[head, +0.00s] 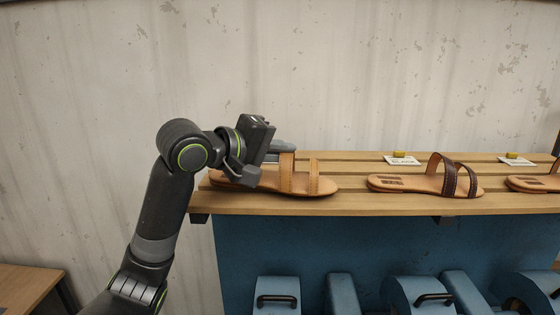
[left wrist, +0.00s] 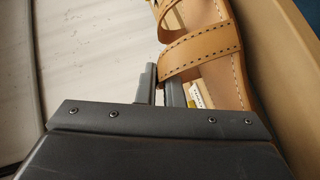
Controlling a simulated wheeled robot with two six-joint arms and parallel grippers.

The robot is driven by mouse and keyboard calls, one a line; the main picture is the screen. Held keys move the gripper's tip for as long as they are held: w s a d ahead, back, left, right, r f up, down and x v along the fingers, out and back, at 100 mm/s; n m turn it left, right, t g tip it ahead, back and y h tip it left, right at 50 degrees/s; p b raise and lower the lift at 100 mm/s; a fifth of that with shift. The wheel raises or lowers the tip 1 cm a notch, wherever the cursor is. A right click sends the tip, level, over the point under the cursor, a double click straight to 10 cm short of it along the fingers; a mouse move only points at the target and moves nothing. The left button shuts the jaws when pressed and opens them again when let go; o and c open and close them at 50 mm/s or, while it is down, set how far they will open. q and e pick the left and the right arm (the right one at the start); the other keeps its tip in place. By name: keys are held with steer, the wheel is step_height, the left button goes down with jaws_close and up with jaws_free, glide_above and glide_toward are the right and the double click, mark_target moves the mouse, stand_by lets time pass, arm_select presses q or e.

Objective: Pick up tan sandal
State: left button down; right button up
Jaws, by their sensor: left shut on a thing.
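The tan sandal (head: 299,183) has two stitched tan straps and is at the left end of the slatted wooden rack, toe to the right. It appears level at the slats. My left gripper (head: 243,176) is over its heel half and covers part of it. In the left wrist view the fingers (left wrist: 162,90) are close together at the edge of the sandal's strap (left wrist: 201,50), shut on the sandal. The exact contact between fingers and sandal is hard to make out. My right gripper is not in view.
A sandal with dark brown straps (head: 455,182) lies further right on the wooden rack (head: 350,203), and another sandal (head: 537,184) is at the right edge. Small label cards (head: 402,160) stand behind. Blue objects with dark handles (head: 277,298) are below.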

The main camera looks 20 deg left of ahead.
arm_select(q)
step_height(320, 180, up, 7)
steer(key=shift+r+b, duration=0.1)
steer(key=shift+b, duration=1.05)
steer(key=shift+r, duration=0.85)
steer(key=c, duration=2.2)
jaws_free()
